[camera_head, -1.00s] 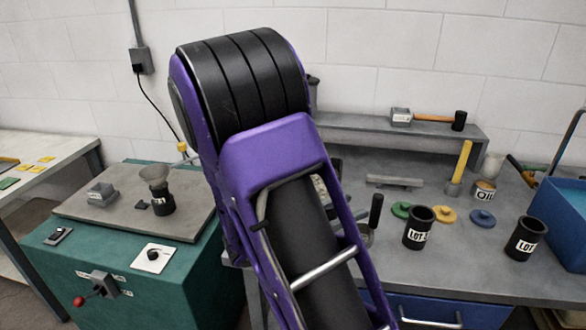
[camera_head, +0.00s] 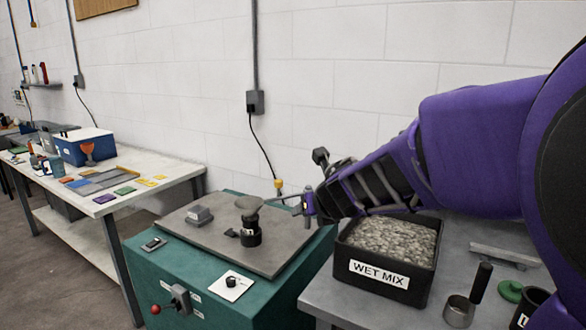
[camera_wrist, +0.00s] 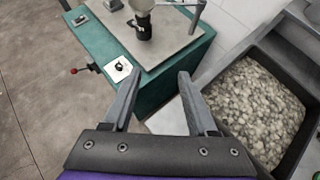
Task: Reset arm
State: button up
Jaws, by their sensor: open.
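My purple and black arm reaches in from the right edge of the head view. My gripper (camera_head: 288,202) is at its end, between the teal cabinet (camera_head: 190,290) and the black WET MIX tray (camera_head: 385,281). In the wrist view, my gripper (camera_wrist: 158,78) has its two grey fingers apart with nothing between them. The cabinet top is ahead of the fingers, and the tray of grey gravel (camera_wrist: 255,105) is to the right. My arm hides part of the right bench in the head view.
A dark cup with a funnel (camera_head: 250,225) stands on the grey plate (camera_head: 210,240) on the cabinet. A metal cup (camera_head: 459,312) and a green lid (camera_head: 511,290) are on the right bench. A white table (camera_head: 160,168) with a blue box (camera_head: 83,147) stands left.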

jog(key=s+a+r+n+g+y+b, duration=0.2)
jog(key=s+a+n+g+y, duration=0.4)
jog(key=s+y, duration=0.25)
jog(key=w+d+r+m+t+h+p, duration=0.2)
jog(key=w+d+r+m+t, duration=0.2)
jog(key=d+r+m+t, duration=0.55)
jog(key=s+d+r+m+h+p, duration=0.25)
jog(key=d+m+h, duration=0.55)
jog(key=m, duration=0.9)
jog(key=s+a+f+m+g+p, duration=0.1)
jog(key=s+f+m+g, duration=0.3)
jog(key=s+m, duration=0.5)
jog(key=s+a+f+m+g+h+p, duration=0.1)
jog(key=s+f+m+g, duration=0.3)
jog(key=s, duration=0.9)
notch_tip(320, 180, down, 3)
jog(key=a+m, duration=0.1)
jog(key=m, duration=0.4)
jog(key=shift+p, duration=0.4)
